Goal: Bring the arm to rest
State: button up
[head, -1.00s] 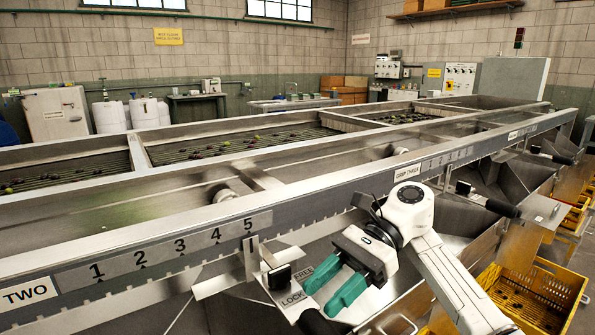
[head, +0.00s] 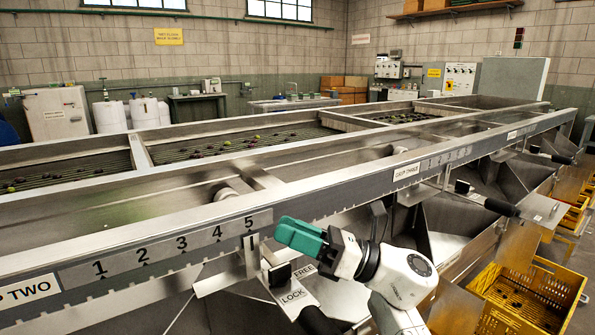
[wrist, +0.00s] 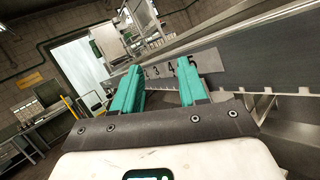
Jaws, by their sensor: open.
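My gripper (head: 298,236), with green fingers, is raised in front of the steel sizer's front rail, close to the number 5 of the scale plate (head: 165,248). Its fingers point left in the head view. In the wrist view my gripper (wrist: 160,92) shows its two fingers apart with nothing between them, and the scale plate (wrist: 210,60) lies beyond. My white arm rises from the bottom of the head view. The black handle by the FREE and LOCK labels (head: 294,296) is below my gripper, apart from it.
The long steel sizer (head: 330,195) fills the middle, with fruit on its rollers. Black-gripped levers (head: 500,207) stick out along its front. A yellow crate (head: 530,295) stands at the lower right. Steel chutes lie below the rail.

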jog(key=w+d+f+m+t+h, duration=0.25)
jog(key=d+m+t+h, duration=0.55)
jog(key=m, duration=0.5)
jog(key=w+d+f+m+t+h, duration=0.2)
jog(key=d+f+m+t+h, duration=0.3)
jog(key=m+t, duration=0.65)
jog(key=s+d+f+m+g+h, duration=0.5)
jog(key=d+f+m+h, duration=0.15)
jog(key=f+m, duration=0.2)
jog(key=s+d+f+m+g+h, duration=0.4)
jog(key=s+d+f+m+h, duration=0.15)
jog(key=d+f+m, duration=0.35)
jog(key=s+f+m+g+y, duration=0.2)
jog(key=s+f+m+g, duration=0.35)
jog(key=s, duration=1.05)
jog(key=s+f+m+g+y, duration=0.1)
jog(key=s+f+m+g, duration=0.1)
jog(key=s+f+g, duration=1.05)
jog(key=s+r+t+p, duration=0.2)
jog(key=r+p, duration=0.6)
jog(key=r, duration=0.1)
jog(key=s+r+t+p, duration=0.2)
jog(key=r+p, duration=0.5)
jog(key=r, duration=0.2)
jog(key=shift+a+r+t+p, duration=0.3)
jog(key=shift+r+t+p, duration=0.05)
